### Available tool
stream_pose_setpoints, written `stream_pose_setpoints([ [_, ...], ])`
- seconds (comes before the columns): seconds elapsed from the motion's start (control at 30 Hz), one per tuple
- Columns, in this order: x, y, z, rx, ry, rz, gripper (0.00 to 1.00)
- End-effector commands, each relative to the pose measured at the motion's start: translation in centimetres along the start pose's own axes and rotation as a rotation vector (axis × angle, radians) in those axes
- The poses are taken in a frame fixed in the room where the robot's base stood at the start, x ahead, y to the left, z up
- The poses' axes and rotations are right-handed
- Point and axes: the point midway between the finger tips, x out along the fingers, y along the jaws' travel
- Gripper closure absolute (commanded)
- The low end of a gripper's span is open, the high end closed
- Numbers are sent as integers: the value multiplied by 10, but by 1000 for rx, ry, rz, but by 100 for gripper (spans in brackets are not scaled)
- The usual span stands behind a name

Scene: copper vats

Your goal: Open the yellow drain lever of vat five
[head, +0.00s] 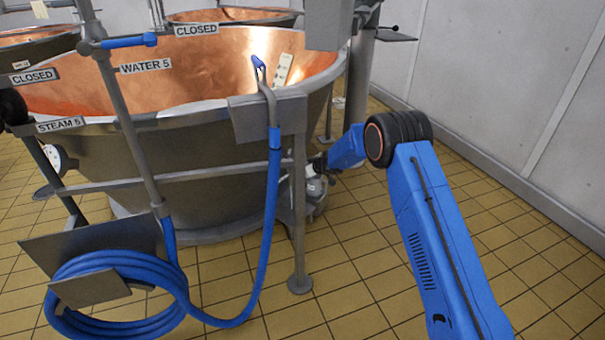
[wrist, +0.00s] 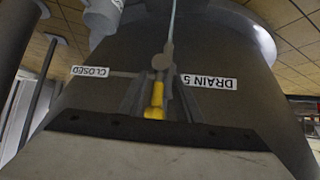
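Vat five (head: 190,165) is the large copper-lined vat in the head view, and its grey outer wall fills the wrist view. In the wrist view the yellow drain lever (wrist: 155,98) hangs from a grey valve fitting, between an upside-down "DRAIN 5" label (wrist: 207,81) and a "CLOSED" label (wrist: 90,72). My gripper (wrist: 159,82) has its two dark fingers apart, one on each side of the lever. I cannot tell if either touches it. In the head view my gripper is low beside the vat's right side, and the lever is not visible there.
A blue hose (head: 272,200) hangs from a bracket, with its coil (head: 115,295) at the lower left. A grey post (head: 299,220) stands just left of my arm. A pale wall (head: 510,80) is at the right. Tiled floor (head: 350,300) is clear in front.

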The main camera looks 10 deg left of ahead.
Motion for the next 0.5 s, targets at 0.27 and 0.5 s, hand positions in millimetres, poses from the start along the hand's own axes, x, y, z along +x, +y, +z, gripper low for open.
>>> stream_pose_setpoints([
  [0.27, -35, 1, -2, 1, 2, 1, 68],
  [0.5, -77, 1, -1, 0, 1, 1, 68],
])
